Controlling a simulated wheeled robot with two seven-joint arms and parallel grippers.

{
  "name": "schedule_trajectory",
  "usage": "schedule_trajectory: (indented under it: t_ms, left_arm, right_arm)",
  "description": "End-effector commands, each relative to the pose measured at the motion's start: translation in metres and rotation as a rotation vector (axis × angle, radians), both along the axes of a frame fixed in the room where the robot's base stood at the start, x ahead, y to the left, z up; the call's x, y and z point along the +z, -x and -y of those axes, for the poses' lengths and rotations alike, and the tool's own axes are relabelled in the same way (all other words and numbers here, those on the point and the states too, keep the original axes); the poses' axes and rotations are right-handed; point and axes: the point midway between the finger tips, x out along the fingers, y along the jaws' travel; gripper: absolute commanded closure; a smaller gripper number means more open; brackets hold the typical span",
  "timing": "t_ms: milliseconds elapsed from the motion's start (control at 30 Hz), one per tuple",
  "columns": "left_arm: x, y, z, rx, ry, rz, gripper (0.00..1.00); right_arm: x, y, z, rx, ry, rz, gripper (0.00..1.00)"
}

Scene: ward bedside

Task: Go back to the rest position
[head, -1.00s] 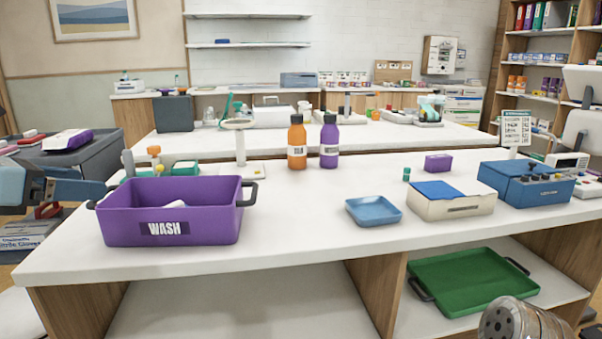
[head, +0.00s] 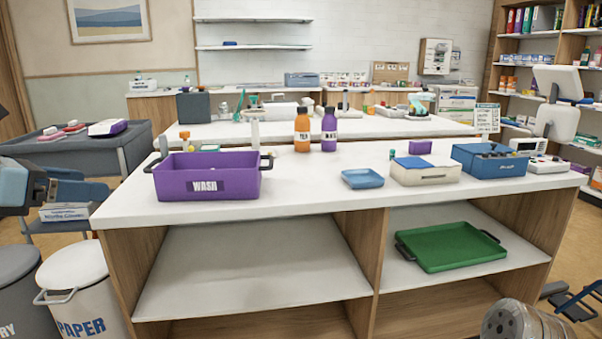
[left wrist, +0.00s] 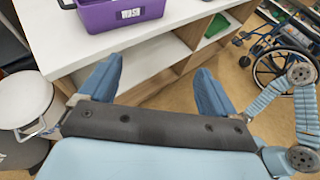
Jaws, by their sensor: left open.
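My left gripper (head: 80,186) is at the left edge of the head view, left of the white counter (head: 320,202) and clear of it. Its two blue fingers are spread wide in the left wrist view (left wrist: 157,68), with only floor and the counter's side seen between them, so it is open and empty. My right gripper is in neither view. A purple WASH basin (head: 205,180) stands on the counter's left part, apart from my left gripper; part of it also shows at the top of the left wrist view (left wrist: 115,14).
A PAPER bin (head: 85,300) and a grey bin (head: 20,300) stand at the lower left, near my left arm. A green tray (head: 450,247) lies on the counter's shelf. A wheelchair (left wrist: 280,60) is at the right in the left wrist view. Floor shows right of the counter.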

Motion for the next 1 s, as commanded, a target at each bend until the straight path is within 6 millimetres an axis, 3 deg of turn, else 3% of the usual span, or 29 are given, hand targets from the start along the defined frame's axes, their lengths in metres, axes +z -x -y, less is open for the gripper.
schedule_trajectory:
  t_ms: [367,533,667,767,867,1000]
  left_arm:
    - [-0.028,-0.044,0.043,-0.027,0.243,-0.092,0.10]
    - [-0.055,-0.075,0.075,-0.025,0.451,-0.188,0.10]
    - [-0.089,-0.107,0.105,0.006,0.688,-0.315,0.10]
    - [-0.129,-0.134,0.130,0.068,0.921,-0.458,0.10]
    - [-0.192,-0.162,0.158,0.203,1.219,-0.662,0.10]
    - [-0.310,-0.179,0.188,0.546,1.655,-0.984,0.10]
  right_arm:
    - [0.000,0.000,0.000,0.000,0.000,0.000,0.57]
    - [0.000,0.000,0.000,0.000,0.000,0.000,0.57]
    - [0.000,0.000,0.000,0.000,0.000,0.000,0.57]
    - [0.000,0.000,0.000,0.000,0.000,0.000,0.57]
    - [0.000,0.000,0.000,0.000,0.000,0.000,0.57]
    - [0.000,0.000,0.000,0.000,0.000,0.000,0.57]
